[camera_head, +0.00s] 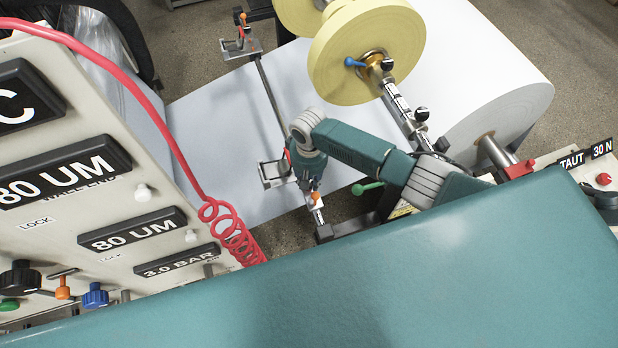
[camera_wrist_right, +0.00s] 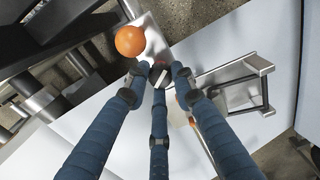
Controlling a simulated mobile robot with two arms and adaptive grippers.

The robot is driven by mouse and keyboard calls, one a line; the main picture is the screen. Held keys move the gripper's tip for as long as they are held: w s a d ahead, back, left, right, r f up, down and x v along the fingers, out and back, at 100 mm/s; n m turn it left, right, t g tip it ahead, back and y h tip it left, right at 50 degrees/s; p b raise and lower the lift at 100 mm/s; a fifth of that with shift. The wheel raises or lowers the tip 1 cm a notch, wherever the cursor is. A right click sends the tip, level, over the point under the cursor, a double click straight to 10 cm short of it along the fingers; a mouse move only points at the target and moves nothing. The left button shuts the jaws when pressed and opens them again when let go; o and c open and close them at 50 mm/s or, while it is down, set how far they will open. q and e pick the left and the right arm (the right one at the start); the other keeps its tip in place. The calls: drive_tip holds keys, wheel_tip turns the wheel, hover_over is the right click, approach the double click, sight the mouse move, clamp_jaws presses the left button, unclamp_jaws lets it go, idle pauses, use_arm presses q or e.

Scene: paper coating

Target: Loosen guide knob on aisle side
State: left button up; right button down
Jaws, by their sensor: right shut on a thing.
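In the right wrist view, my right gripper (camera_wrist_right: 159,72) has its three blue fingers shut on a small dark knob (camera_wrist_right: 160,78) with a white mark. The fingertips hide much of the knob. An orange ball (camera_wrist_right: 130,40) stands on the metal block close beside it. In the head view, my right gripper (camera_head: 306,180) points down at the near end of the guide bar (camera_head: 268,88), by the near edge guide (camera_head: 273,171). The orange ball also shows there (camera_head: 314,196). The held knob is hidden in the head view. My left gripper is not in view.
The white web (camera_head: 225,115) runs under the bar. A far guide (camera_head: 240,47) sits at the bar's other end. A yellow roll (camera_head: 345,65) and a large white roll (camera_head: 500,90) lie beyond my arm. A coiled red hose (camera_head: 228,225) hangs by the control panel (camera_head: 60,225).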

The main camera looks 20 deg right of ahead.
drive_tip(key=n, duration=0.5)
drive_tip(key=shift+s+n+p, duration=0.2)
drive_tip(key=shift+n+p, duration=0.1)
drive_tip(key=shift+w+n, duration=0.15)
drive_tip(key=shift+n, duration=1.35)
drive_tip(key=shift+w, duration=0.1)
drive_tip(key=shift+d, duration=0.1)
drive_tip(key=c, duration=1.7)
unclamp_jaws()
drive_tip(key=shift+c, duration=0.2)
wheel_tip(320, 180, up, 12)
